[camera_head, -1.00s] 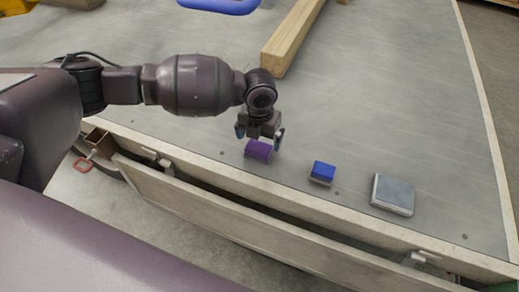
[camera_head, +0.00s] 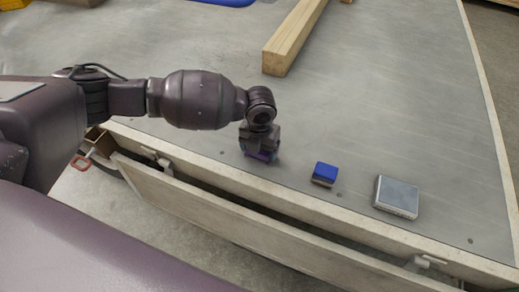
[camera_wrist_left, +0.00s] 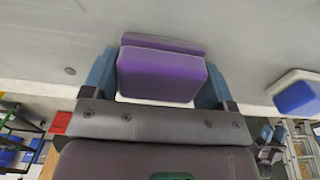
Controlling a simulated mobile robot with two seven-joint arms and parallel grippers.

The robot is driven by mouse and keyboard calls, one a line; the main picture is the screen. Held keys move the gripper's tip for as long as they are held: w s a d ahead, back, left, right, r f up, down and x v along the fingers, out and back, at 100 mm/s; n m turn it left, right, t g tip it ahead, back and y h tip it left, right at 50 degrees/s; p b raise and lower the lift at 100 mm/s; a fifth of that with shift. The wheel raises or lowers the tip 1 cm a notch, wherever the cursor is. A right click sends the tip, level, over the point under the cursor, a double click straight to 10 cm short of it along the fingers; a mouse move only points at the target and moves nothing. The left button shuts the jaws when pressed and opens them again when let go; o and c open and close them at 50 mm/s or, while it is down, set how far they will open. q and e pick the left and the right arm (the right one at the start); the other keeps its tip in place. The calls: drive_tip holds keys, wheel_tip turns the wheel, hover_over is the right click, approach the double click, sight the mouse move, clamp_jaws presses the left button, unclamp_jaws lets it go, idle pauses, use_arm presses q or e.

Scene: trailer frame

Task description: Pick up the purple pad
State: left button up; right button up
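The purple pad (camera_wrist_left: 160,74) is a small block with a pale lower side; it lies on the grey metal deck near the front edge. My left gripper (camera_head: 261,158) is down over it, with one bluish finger on each side of the pad. In the left wrist view the fingers (camera_wrist_left: 160,88) stand very close along the pad's two sides; whether they press on it I cannot tell. In the head view the gripper hides most of the pad, with only a bit of purple (camera_head: 262,157) showing.
A blue block (camera_head: 324,172) lies right of the gripper, and a larger grey pad (camera_head: 396,195) further right. A wooden beam (camera_head: 294,38) lies behind. The pale front rail (camera_head: 300,205) runs close in front. The deck at the middle right is clear.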

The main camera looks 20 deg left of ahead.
use_arm(q)
drive_tip(key=shift+r, duration=0.1)
drive_tip(key=shift+r, duration=0.35)
wheel_tip(320, 180, up, 8)
drive_tip(key=shift+r+p, duration=0.1)
drive_tip(key=shift+p, duration=0.85)
drive_tip(key=shift+r, duration=0.5)
drive_tip(key=o, duration=0.3)
drive_tip(key=shift+c, duration=1)
